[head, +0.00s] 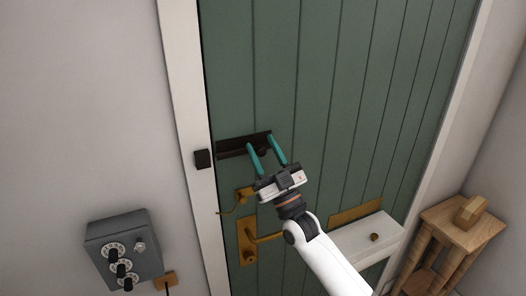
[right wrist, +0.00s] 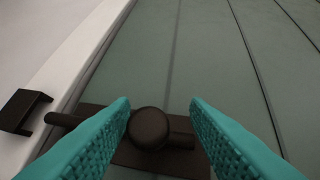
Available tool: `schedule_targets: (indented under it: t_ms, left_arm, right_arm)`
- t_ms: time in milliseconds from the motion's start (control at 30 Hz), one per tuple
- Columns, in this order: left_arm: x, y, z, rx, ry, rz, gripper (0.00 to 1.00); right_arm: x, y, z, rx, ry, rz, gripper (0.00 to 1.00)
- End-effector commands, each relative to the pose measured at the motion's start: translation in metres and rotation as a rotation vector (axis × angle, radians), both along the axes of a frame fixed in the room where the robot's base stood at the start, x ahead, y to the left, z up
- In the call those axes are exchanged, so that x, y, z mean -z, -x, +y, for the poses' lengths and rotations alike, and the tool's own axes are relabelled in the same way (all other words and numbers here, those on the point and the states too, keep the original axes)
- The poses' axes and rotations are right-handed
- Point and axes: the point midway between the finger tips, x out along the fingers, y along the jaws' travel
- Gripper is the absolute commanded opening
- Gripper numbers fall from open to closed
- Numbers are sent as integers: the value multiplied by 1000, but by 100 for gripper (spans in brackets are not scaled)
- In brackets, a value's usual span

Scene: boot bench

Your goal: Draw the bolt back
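The dark bolt (head: 235,147) is mounted on the green door (head: 300,60) near its left edge. In the right wrist view its round knob (right wrist: 149,128) shows between my fingers, with the bolt's rod (right wrist: 62,119) pointing left. The rod's rounded tip shows at the open side of the dark keep (right wrist: 22,110) on the white frame. The keep also shows in the head view (head: 202,159). My right gripper (head: 260,140) is open, its teal fingers on either side of the knob with a gap visible on both sides. My left gripper is not in view.
Below the bolt are a brass hook (head: 241,195), a brass lever handle (head: 265,238) and a brass slot plate (head: 356,211). A grey box with dials (head: 122,250) hangs on the wall at left. A wooden stool (head: 462,226) stands at right. The upper door is clear.

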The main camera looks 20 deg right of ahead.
Motion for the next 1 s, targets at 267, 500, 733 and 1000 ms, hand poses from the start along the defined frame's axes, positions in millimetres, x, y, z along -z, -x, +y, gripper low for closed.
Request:
schedule_targets:
  t_ms: [267, 500, 733, 1000]
  left_arm:
    - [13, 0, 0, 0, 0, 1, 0]
    - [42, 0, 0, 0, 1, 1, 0]
    - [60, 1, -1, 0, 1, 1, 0]
    - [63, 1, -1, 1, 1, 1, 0]
  right_arm:
    - [16, 11, -3, 1, 1, 1, 42]
    - [54, 46, -13, 0, 0, 3, 42]
    - [79, 74, -21, 1, 1, 2, 42]
    - [84, 84, -24, 1, -1, 0, 42]
